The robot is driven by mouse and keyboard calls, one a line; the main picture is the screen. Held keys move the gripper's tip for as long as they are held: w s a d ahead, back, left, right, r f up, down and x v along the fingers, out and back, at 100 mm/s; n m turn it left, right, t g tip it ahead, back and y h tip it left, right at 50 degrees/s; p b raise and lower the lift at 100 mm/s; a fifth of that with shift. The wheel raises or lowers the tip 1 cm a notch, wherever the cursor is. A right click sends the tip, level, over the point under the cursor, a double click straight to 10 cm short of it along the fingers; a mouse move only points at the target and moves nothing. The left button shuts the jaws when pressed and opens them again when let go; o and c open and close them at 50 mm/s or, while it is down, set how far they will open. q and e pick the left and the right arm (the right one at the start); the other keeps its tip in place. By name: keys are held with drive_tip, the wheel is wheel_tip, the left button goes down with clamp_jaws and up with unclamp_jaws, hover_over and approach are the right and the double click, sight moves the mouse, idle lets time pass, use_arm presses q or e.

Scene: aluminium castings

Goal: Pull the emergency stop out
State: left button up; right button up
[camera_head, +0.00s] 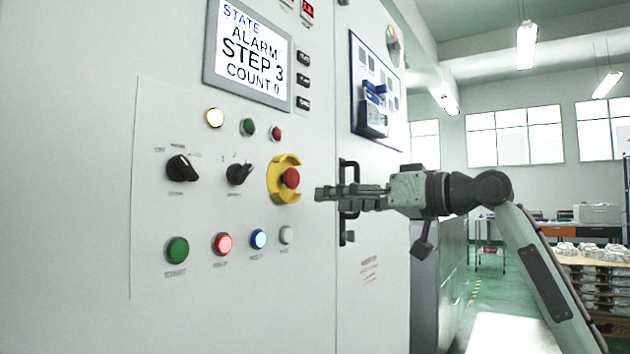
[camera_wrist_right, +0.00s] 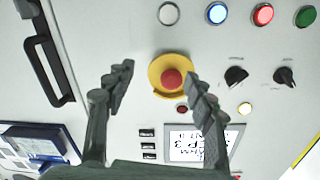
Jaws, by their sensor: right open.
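The emergency stop (camera_head: 290,178) is a red mushroom button in a yellow collar (camera_head: 273,186) on the pale control panel. My right gripper (camera_head: 322,193) is just right of it in the head view, pointing at the panel and apart from the button. In the right wrist view the red button (camera_wrist_right: 171,79) shows ahead between the two spread fingers of my right gripper (camera_wrist_right: 164,88), nearer the right finger. The fingers are open and empty. The screen (camera_head: 248,50) reads STATE ALARM, STEP 3, COUNT 0. My left gripper is not in view.
Two black selector knobs (camera_head: 240,173) sit left of the stop. Lit buttons (camera_head: 258,239) run below, and small lamps (camera_head: 248,127) above. A black door handle (camera_head: 348,200) stands out behind my right gripper. A blue-framed board (camera_head: 376,92) hangs on the cabinet door.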

sight(296, 178)
drive_tip(key=shift+n+y, duration=0.3)
drive_tip(key=shift+y, duration=0.1)
drive_tip(key=a+r, duration=0.1)
drive_tip(key=a, duration=0.1)
drive_tip(key=w+a+r, duration=0.1)
drive_tip(key=a, duration=0.1)
drive_tip(key=w+a+r+p, duration=0.1)
drive_tip(key=a+r, duration=0.1)
drive_tip(key=shift+w, duration=0.15)
drive_tip(key=shift+w+a, duration=0.25)
drive_tip(key=shift+a, duration=0.05)
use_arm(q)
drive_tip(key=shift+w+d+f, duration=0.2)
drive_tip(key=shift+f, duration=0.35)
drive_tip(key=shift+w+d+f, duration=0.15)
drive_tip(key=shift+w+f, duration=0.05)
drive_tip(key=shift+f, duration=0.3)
use_arm(e)
drive_tip(key=shift+c, duration=0.4)
drive_tip(key=c, duration=0.7)
clamp_jaws()
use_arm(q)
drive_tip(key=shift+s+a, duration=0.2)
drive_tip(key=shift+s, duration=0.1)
